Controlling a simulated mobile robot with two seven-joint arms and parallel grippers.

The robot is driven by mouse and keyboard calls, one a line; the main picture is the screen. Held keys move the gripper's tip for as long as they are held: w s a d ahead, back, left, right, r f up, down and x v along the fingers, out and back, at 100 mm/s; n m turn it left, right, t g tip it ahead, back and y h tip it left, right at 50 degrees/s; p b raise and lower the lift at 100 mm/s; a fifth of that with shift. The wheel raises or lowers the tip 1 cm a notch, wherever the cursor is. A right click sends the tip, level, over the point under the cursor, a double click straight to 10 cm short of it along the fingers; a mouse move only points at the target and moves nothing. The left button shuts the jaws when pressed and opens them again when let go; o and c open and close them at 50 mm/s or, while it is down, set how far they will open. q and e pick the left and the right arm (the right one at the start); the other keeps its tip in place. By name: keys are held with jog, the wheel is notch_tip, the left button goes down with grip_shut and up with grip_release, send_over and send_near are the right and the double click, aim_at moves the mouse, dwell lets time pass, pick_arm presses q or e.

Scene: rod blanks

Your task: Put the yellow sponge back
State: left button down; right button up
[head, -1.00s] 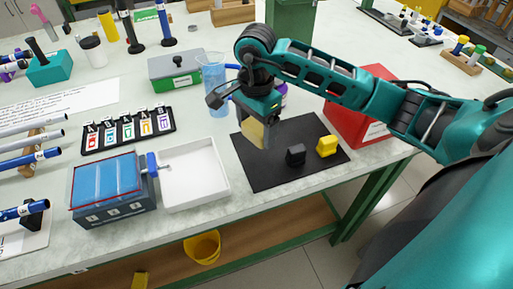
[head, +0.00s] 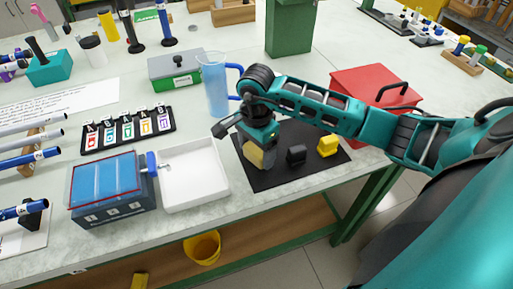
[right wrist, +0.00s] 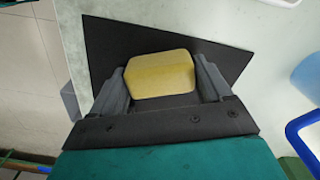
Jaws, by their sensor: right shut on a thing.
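The yellow sponge (head: 254,155) is in my right gripper (head: 262,158), low over the left part of the black mat (head: 262,180). In the right wrist view the sponge (right wrist: 160,75) sits between the two grey fingers of the gripper (right wrist: 162,80), which are shut on it, with the mat (right wrist: 110,45) behind it. I cannot tell whether the sponge touches the mat. My left gripper is not in view.
On the mat stand a black block (head: 296,154) and a bright yellow block (head: 328,146). A red box (head: 375,85) is behind right, a blue jug (head: 215,88) behind left. A white tray (head: 190,178) lies left of the mat.

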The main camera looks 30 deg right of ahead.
aim_at(256, 149)
jog(key=o, duration=0.9)
jog(key=shift+c, duration=0.2)
jog(key=shift+r, duration=0.1)
jog(key=shift+r+p, duration=0.25)
jog(key=shift+p, duration=0.1)
notch_tip(256, 149, up, 12)
jog(key=shift+f, duration=0.2)
